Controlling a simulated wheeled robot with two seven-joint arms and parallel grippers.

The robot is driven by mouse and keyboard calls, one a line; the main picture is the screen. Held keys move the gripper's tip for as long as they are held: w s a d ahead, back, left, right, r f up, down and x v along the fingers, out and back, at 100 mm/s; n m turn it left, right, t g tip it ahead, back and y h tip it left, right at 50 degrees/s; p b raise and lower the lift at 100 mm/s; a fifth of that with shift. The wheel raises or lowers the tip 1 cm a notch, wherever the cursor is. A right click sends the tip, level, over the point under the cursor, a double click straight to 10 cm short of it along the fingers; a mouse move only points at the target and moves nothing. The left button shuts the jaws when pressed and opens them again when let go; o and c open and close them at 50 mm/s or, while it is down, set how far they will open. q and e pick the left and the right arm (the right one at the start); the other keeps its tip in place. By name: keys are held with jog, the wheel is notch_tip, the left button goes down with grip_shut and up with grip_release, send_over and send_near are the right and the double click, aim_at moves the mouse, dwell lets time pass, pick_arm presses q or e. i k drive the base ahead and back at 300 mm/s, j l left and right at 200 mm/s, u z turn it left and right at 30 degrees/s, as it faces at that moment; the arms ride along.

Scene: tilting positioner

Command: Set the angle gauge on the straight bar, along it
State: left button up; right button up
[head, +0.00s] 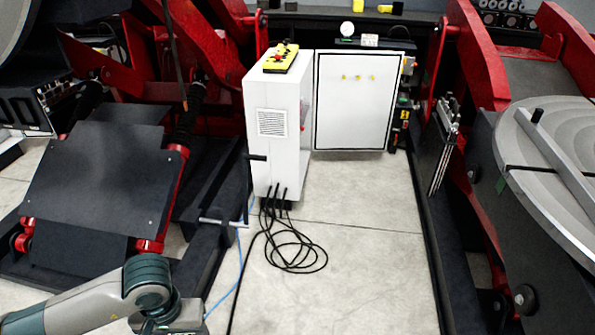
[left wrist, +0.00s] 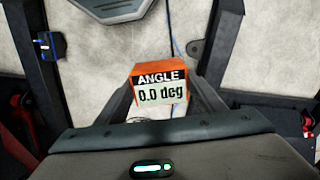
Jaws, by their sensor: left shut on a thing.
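The angle gauge (left wrist: 160,86) is a small orange box with a black "ANGLE" label and a white display reading 0.0 deg. In the left wrist view it sits between the fingers of my left gripper (left wrist: 160,97), which is shut on it. In the head view my left arm comes in at the bottom left; the gauge does not show there. The straight bar (head: 556,154) is a grey bar lying across the round grey table (head: 515,150) at the right of the head view, well apart from my left arm. Its near end is cut off by the picture edge. My right gripper is not in view.
A white cabinet (head: 273,150) with a yellow pendant (head: 281,58) on top stands in the middle. Black cables (head: 292,247) lie on the floor before it. A dark tilted plate (head: 98,175) on a red frame is at the left. Floor (head: 365,260) between the machines is open.

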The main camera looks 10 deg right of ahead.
aim_at(570, 165)
jog(key=i+j+z, duration=0.1)
jog(key=i+z, duration=0.3)
jog(key=i, duration=2.85)
jog(key=z, duration=3.55)
